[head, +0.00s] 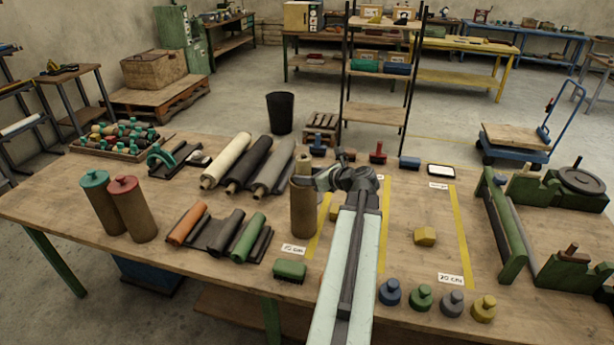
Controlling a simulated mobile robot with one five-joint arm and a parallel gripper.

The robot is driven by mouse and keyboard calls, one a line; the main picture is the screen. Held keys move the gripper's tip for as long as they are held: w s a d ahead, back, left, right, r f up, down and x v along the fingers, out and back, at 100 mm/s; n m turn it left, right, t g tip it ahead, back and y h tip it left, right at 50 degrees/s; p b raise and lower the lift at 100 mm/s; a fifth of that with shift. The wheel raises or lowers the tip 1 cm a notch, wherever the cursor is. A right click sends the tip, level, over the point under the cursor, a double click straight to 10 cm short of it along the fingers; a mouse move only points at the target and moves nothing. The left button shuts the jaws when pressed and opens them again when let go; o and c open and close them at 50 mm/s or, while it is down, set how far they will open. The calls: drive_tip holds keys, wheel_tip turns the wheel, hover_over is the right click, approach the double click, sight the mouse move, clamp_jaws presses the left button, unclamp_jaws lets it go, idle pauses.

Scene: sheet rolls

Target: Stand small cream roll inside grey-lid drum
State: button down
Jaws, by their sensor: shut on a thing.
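A brown open-topped drum (303,213) stands upright on the workbench, left of my arm. No grey lid shows on it, so I cannot tell from this view whether it is the grey-lid drum. My gripper (314,181) is at the drum's top right side, shut on the cream roll. The fingertips are small and partly hidden.
Two brown drums with a green lid (95,180) and a red lid (124,185) stand at left. Long cream, black and grey rolls (248,163) lie behind. Short coloured rolls (218,232) lie left of the open drum. A green block (290,269) sits in front.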

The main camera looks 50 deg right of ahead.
drive_tip(key=shift+f+b, duration=0.45)
drive_tip(key=shift+f, duration=0.25)
drive_tip(key=c, duration=0.5)
unclamp_jaws()
drive_tip(key=p+v, duration=0.3)
drive_tip(key=v, duration=0.5)
drive_tip(key=shift+w, duration=0.1)
